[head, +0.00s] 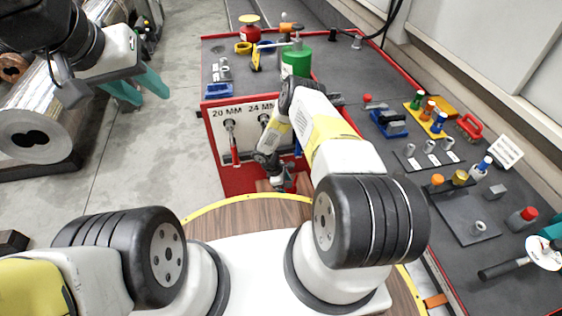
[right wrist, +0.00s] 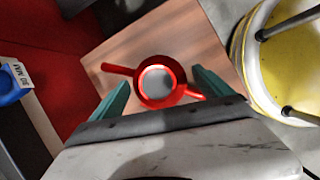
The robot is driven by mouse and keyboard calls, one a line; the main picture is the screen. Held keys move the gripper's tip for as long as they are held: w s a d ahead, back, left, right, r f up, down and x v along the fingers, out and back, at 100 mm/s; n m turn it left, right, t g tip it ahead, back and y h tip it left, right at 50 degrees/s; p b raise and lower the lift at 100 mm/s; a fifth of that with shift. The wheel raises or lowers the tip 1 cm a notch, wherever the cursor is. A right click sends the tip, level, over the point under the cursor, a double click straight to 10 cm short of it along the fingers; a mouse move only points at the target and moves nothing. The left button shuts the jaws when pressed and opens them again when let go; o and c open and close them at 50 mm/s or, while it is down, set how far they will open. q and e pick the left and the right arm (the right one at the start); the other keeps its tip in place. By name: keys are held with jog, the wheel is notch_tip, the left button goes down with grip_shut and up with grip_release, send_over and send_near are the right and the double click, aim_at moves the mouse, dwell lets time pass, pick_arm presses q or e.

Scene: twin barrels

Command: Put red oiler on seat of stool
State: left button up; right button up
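The red oiler (right wrist: 160,82) shows from above in the right wrist view, a round red can with a grey middle and red parts sticking out to both sides. It is over a square brown wooden surface (right wrist: 150,42), perhaps the stool's seat; I cannot tell whether it rests on it. My right gripper (right wrist: 160,80) has one teal finger on each side of the oiler, apart, with small gaps to its body. In the head view my right gripper is small and mostly hidden, low beside the bench. My left gripper (head: 140,88) is open and empty at the upper left.
A red-edged bench (head: 350,60) holds a red can with yellow top (head: 250,32), a green canister (head: 297,60) and several small tools. A metal roll (head: 45,125) lies at left. A yellow-rimmed round thing (right wrist: 250,65) is close right of the wooden surface. Floor between is clear.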

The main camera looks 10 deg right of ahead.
jog(key=shift+r, duration=0.1)
jog(key=w+a+r+m+t, duration=0.1)
jog(key=w+r+m, duration=0.1)
jog(key=r, duration=1.4)
jog(key=w+a+r+m, duration=0.1)
jog(key=w+r, duration=0.2)
jog(key=r, duration=1.3)
jog(key=s+d+r+m+t+y, duration=0.1)
jog(key=s+r+m, duration=0.15)
jog(key=r, duration=0.65)
jog(key=s+d+r+m+y, duration=0.1)
jog(key=s+r+m, duration=0.15)
jog(key=r, duration=0.75)
jog(key=s+a+r+m+t+y, duration=0.1)
jog(key=s+r+m+t+y, duration=0.1)
jog(key=s+r, duration=0.6)
jog(key=s+a+r+m+t+y, duration=0.1)
jog(key=s+r+m+t+y, duration=0.1)
jog(key=s+r, duration=0.7)
jog(key=s+m+t, duration=0.1)
jog(key=s+m, duration=0.1)
jog(key=s, duration=0.5)
jog(key=shift+s+r+m, duration=0.3)
jog(key=shift+s, duration=0.05)
